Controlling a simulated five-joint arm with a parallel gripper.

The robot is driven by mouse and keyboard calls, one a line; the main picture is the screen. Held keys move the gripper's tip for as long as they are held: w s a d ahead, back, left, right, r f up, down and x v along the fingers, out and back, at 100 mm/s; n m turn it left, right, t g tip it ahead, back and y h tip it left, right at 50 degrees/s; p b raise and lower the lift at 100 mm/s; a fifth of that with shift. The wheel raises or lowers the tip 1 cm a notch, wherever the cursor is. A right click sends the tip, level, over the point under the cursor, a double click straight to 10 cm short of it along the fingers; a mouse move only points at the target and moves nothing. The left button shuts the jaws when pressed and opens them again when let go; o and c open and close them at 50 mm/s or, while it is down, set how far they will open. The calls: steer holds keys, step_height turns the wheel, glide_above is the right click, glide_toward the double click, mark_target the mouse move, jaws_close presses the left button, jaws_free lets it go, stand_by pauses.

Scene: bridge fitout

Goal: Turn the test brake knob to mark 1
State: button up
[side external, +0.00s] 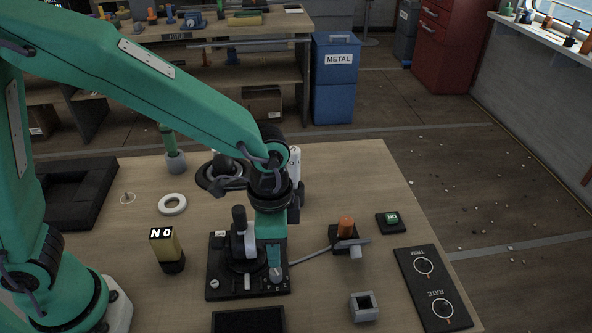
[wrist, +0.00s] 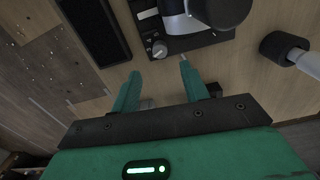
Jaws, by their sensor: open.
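A small grey knob (side external: 277,275) sits at the front right corner of a black lever unit (side external: 222,283) on the table; I take it for the test brake knob. It also shows in the wrist view (wrist: 159,49), with a pale pointer line. No mark numbers are readable. My gripper (side external: 273,257) points down at the unit, close by the knob. In the wrist view its green jaws (wrist: 160,72) are open and empty, and the knob appears just beyond the gap between the tips. I cannot tell the height between tips and knob.
The unit's upright black-topped lever (side external: 240,222) stands just left of my gripper. An orange-topped part (side external: 346,228) and a grey square socket (side external: 364,307) lie to the right. A panel with TRIM and RATE dials (side external: 432,287) is farther right. A black tray (side external: 248,320) lies in front.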

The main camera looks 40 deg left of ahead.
mark_target(276, 270)
steer(key=shift+f, duration=0.15)
steer(key=shift+f, duration=3.75)
jaws_close()
steer(key=shift+n, duration=0.5)
steer(key=n, duration=0.9)
steer(key=shift+n, duration=0.3)
